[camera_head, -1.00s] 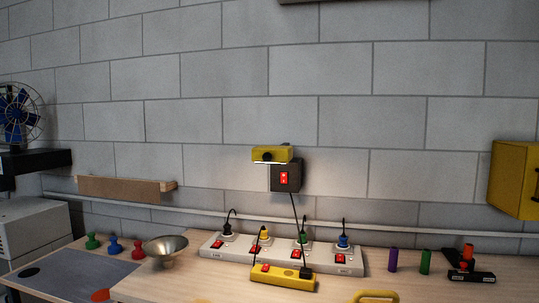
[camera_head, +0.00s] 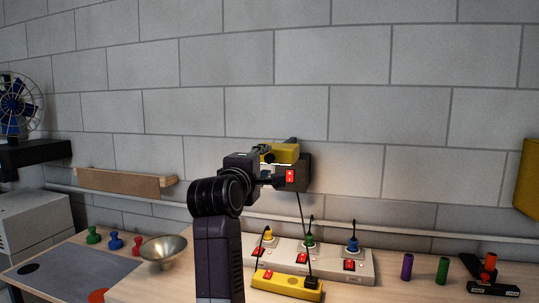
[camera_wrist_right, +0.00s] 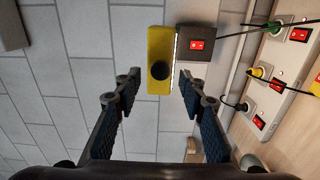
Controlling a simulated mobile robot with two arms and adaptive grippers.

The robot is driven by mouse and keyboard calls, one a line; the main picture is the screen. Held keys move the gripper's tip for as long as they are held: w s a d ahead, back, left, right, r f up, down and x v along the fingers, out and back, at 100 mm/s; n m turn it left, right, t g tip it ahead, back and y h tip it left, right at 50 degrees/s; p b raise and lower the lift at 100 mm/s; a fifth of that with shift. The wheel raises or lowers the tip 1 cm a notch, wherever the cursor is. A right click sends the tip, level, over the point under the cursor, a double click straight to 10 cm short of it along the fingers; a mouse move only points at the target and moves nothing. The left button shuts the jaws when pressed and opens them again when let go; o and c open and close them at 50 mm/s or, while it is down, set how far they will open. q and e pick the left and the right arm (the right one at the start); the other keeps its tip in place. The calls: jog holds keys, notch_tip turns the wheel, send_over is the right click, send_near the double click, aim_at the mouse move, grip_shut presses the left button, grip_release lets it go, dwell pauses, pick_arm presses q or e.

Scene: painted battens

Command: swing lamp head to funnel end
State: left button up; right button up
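The yellow lamp head (camera_head: 286,153) is mounted at a dark wall box (camera_head: 303,174) with a red switch. In the right wrist view the lamp head (camera_wrist_right: 158,45) has a round black knob and a bright strip along the side facing the box. My right gripper (camera_head: 268,168) is at the lamp head in the head view and partly hides it. In the right wrist view its fingers (camera_wrist_right: 157,88) are spread, one to each side of the head's near end, with gaps showing. The metal funnel (camera_head: 163,248) stands on the bench at the left. My left gripper is not in view.
A white power strip (camera_head: 330,255) with coloured plugs and a yellow strip (camera_head: 287,284) lie on the bench below the lamp. A cord hangs from the wall box. Coloured pegs (camera_head: 115,241) stand left of the funnel. A wooden ledge (camera_head: 120,183) is on the wall.

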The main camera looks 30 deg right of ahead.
aim_at(269, 160)
jog(key=p+x, duration=0.1)
jog(key=x, duration=0.4)
jog(key=shift+s, duration=0.1)
jog(key=shift+c, duration=0.3)
jog(key=shift+f, duration=0.15)
grip_shut()
